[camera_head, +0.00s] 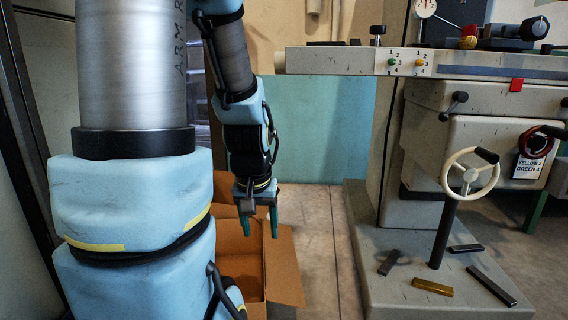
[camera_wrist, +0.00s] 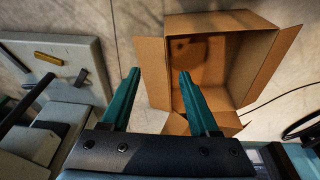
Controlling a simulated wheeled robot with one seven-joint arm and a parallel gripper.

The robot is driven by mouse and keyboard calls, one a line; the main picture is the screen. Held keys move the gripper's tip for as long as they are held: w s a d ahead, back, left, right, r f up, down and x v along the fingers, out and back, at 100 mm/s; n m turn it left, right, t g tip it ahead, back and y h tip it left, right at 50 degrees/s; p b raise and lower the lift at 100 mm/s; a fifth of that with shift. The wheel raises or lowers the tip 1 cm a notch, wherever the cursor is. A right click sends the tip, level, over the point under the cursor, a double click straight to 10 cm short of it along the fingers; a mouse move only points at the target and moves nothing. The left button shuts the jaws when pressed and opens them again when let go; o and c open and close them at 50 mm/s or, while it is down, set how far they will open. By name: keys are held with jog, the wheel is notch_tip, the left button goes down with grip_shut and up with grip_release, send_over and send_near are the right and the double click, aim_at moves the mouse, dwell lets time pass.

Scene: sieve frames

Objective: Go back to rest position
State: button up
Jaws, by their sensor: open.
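My gripper (camera_head: 259,222) hangs pointing down in front of my arm in the head view. Its two teal fingers are apart with nothing between them. In the wrist view my gripper (camera_wrist: 157,80) is also open and empty, over the near side of an open cardboard box (camera_wrist: 222,26). The box (camera_head: 284,262) stands on the floor below the gripper in the head view, partly hidden by my arm. The inside of the box that shows looks empty. The gripper appears above the box, not touching it.
A grey machine (camera_head: 478,130) with a white handwheel (camera_head: 469,172) stands at the right. On its base (camera_head: 400,245) lie several dark metal bars and a brass-coloured bar (camera_head: 432,287). A table (camera_head: 330,60) juts out left from the machine. Bare floor (camera_head: 322,225) lies between box and machine.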

notch_tip(320, 180, up, 38)
jog(key=s+a+g+p, duration=0.1)
jog(key=s+p, duration=0.1)
jog(key=p, duration=3.6)
jog(key=shift+s+a+r, duration=0.2)
jog(key=shift+s+a, duration=0.1)
